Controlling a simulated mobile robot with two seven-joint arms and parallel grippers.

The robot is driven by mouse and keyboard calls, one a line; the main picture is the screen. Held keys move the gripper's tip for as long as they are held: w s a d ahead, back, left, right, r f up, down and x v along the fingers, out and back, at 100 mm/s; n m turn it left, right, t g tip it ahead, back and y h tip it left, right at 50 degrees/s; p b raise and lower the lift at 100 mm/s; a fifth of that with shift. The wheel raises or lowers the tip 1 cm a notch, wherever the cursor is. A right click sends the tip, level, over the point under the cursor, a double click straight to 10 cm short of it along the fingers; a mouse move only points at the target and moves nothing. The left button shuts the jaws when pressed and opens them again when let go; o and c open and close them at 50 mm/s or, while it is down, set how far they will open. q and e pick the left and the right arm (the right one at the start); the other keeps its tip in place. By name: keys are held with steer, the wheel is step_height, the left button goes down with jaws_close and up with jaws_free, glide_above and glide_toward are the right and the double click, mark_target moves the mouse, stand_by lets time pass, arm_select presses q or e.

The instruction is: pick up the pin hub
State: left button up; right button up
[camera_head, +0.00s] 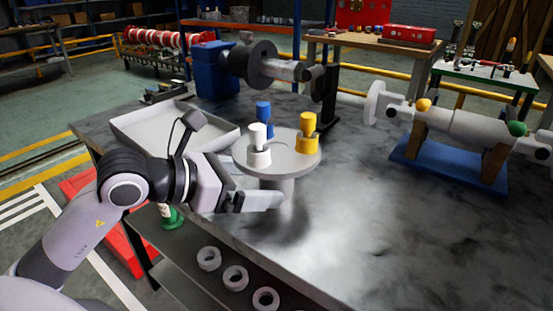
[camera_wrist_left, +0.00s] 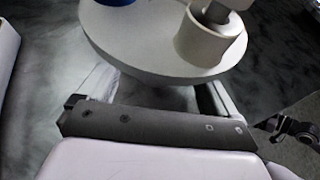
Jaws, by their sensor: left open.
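I take the pin hub (camera_head: 258,167) to be the round grey disc on a short stem (camera_head: 285,188), standing on the dark table. It carries a white pin (camera_head: 258,147), a blue pin (camera_head: 265,120) and a yellow pin (camera_head: 307,133). My left gripper (camera_head: 268,199) is low at its near left side, under the disc's rim and beside the stem. In the left wrist view, the open fingers reach beneath the disc (camera_wrist_left: 140,50) on both sides. The disc hides the stem and fingertips there, so contact cannot be told. My right gripper is not in view.
A shallow grey tray (camera_head: 150,127) lies behind my left arm. A blue motor with a dark wheel (camera_head: 262,63) stands at the back. A white shaft assembly rests on a blue stand (camera_head: 450,160) to the right. White rings (camera_head: 235,277) lie on a lower shelf. The table's front right is clear.

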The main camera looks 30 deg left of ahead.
mark_target(261, 182)
arm_select(q)
steer(key=shift+x, duration=1.95)
steer(key=shift+w+a, duration=0.1)
steer(key=shift+a, duration=0.05)
jaws_close()
steer(key=shift+r, duration=0.2)
